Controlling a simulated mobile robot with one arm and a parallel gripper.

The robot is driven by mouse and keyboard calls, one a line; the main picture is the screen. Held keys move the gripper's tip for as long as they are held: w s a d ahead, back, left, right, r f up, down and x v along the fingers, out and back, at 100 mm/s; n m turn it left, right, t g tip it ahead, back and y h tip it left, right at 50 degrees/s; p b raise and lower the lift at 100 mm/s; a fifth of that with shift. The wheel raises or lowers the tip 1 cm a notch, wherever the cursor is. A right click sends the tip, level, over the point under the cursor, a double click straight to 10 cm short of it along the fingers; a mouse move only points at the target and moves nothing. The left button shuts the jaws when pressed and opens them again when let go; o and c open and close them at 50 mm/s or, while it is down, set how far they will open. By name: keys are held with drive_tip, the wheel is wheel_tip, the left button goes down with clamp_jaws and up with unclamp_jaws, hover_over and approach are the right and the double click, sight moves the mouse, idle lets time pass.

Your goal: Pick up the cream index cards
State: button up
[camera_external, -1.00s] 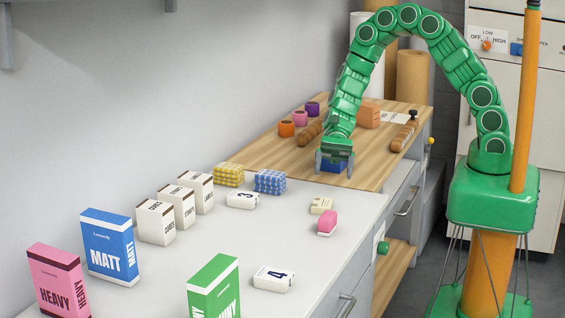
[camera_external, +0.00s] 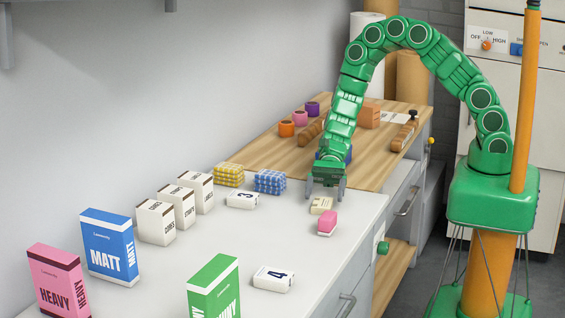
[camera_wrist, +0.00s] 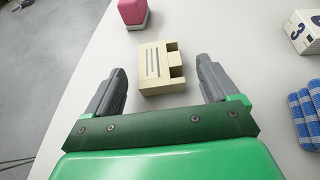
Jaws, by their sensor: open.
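The cream index cards (camera_external: 321,205) form a small block lying on the white counter; dark lines show on its top in the wrist view (camera_wrist: 153,66). My gripper (camera_external: 326,194) is open and empty, low over the counter just behind the cards in the external view. In the wrist view, the cards lie ahead of and between the two spread fingers (camera_wrist: 164,80), not touching either finger.
A pink block (camera_external: 327,223) sits close to the cards. A white box marked 3 (camera_external: 242,200) and a blue checked block (camera_external: 270,181) stand to the left. A wooden board (camera_external: 260,152) lies behind. Counter around the cards is mostly clear.

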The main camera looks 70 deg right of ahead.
sight(323, 201)
drive_tip(key=shift+x, duration=1.5)
drive_tip(key=c, duration=1.1)
drive_tip(key=shift+o, duration=0.2)
drive_tip(key=shift+r, duration=0.1)
